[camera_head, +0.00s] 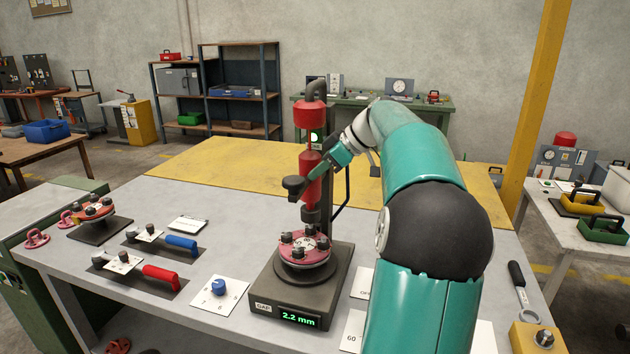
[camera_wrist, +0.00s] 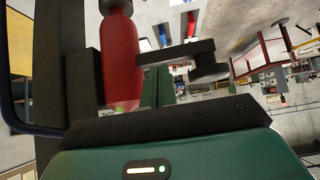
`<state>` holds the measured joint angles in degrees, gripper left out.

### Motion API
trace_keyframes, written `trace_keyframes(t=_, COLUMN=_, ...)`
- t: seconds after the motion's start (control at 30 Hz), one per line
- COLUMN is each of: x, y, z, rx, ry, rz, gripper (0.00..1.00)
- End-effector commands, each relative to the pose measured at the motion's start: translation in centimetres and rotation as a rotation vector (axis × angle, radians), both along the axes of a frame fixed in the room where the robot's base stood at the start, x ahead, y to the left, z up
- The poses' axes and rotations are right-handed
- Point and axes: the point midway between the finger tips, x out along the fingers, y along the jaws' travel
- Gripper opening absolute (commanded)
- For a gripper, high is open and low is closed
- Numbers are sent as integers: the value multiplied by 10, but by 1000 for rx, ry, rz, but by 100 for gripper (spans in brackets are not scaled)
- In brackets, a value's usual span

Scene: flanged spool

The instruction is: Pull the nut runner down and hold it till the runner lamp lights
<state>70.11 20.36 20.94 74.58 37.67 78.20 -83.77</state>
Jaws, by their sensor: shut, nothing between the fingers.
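The red nut runner (camera_head: 310,165) hangs on its dark post above the flanged spool (camera_head: 304,250), a pinkish disc with several dark nuts. Its dark socket is low over the spool; I cannot tell whether it touches a nut. A dark handle knob (camera_head: 294,184) sticks out from the runner and shows in the wrist view (camera_wrist: 208,68). My gripper (camera_head: 320,176) is shut and empty, close beside the handle; contact is unclear. A small light with a green surround (camera_head: 314,138) shows behind the runner; I cannot tell if it is the runner lamp. The base display (camera_head: 299,318) reads 2.2 mm.
A blue-handled tool (camera_head: 181,243) and a red-handled tool (camera_head: 160,276) lie on the left. A blue knob panel (camera_head: 219,291) stands left of the fixture. An orange flanged part (camera_head: 94,209) sits far left. The yellow mat (camera_head: 215,160) behind is mostly clear.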

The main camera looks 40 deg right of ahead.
Motion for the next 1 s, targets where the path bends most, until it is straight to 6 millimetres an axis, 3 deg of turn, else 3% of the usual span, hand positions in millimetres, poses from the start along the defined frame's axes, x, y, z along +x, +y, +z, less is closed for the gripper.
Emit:
trace_keyframes(t=0.2, x=-25, y=-12, z=33, rx=-2, ry=-3, rz=1, gripper=0)
trace_keyframes(t=0.4, x=-41, y=-20, z=51, rx=0, ry=-2, rz=2, gripper=0)
trace_keyframes(t=1.0, x=-46, y=-24, z=54, rx=0, ry=-2, rz=3, gripper=0)
